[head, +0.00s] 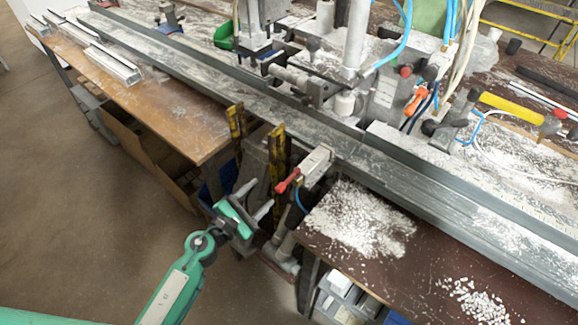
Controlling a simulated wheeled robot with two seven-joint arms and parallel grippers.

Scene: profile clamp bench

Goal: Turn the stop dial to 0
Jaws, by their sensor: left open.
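My left gripper (262,193) is green with grey fingers and shows in the lower middle of the head view. Its two fingers are apart, with nothing seen between them. It is in front of the bench, just left of a red-handled clamp (288,181) and below the yellow-and-black posts. I see no part that I can clearly make out as the stop dial. Several knobs and levers sit on the machine, too small to read any marks. My right gripper is not in view.
A long grey profile rail (410,180) crosses the bench diagonally. White chips (360,222) cover the dark right-hand table. Yellow-and-black posts (278,155) stand close to my gripper. An orange-handled clamp (416,102) lies further back. The floor at lower left is clear.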

